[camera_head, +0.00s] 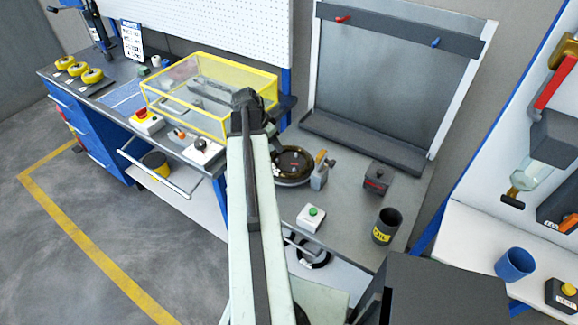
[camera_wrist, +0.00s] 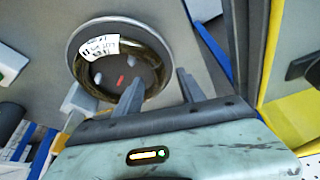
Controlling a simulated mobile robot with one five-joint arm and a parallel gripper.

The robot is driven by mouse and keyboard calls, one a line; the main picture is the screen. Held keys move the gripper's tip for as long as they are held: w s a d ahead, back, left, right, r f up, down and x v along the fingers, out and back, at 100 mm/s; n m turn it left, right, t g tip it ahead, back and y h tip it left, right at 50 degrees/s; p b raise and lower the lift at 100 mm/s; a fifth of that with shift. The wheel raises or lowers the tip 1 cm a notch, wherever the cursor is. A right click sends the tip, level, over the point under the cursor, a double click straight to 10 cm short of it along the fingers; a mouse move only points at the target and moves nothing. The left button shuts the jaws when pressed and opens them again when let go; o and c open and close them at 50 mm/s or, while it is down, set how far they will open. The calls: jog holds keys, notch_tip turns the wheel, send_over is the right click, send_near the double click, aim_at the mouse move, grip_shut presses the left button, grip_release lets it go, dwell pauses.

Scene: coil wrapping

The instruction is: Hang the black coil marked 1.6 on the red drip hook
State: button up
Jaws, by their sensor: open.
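A round turntable stands on the grey bench in the head view, with a dark, brownish, glossy coil (camera_head: 292,178) on it. The wrist view shows the coil (camera_wrist: 158,62) around a dark centre with a red mark, with a white label on it that I cannot read clearly. The red hook (camera_head: 342,19) sticks out from the dark rail on the back panel and looks empty. My gripper (camera_head: 246,97) is left of the turntable in the head view. In the wrist view my gripper (camera_wrist: 160,84) is open and empty, its fingertips near the coil's edge.
A blue hook (camera_head: 436,42) is on the same rail. A yellow-framed clear box (camera_head: 210,95) stands left of my gripper. A tape tool (camera_head: 320,172), green-button box (camera_head: 311,217), dark block (camera_head: 378,178) and black cup (camera_head: 386,226) stand on the bench. A black ring (camera_head: 318,262) lies underneath.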

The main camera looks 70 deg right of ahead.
jog(key=b+x, duration=0.2)
jog(key=x, duration=0.1)
jog(key=shift+f, duration=0.35)
jog(key=shift+r, duration=0.2)
grip_shut()
dwell(0.8)
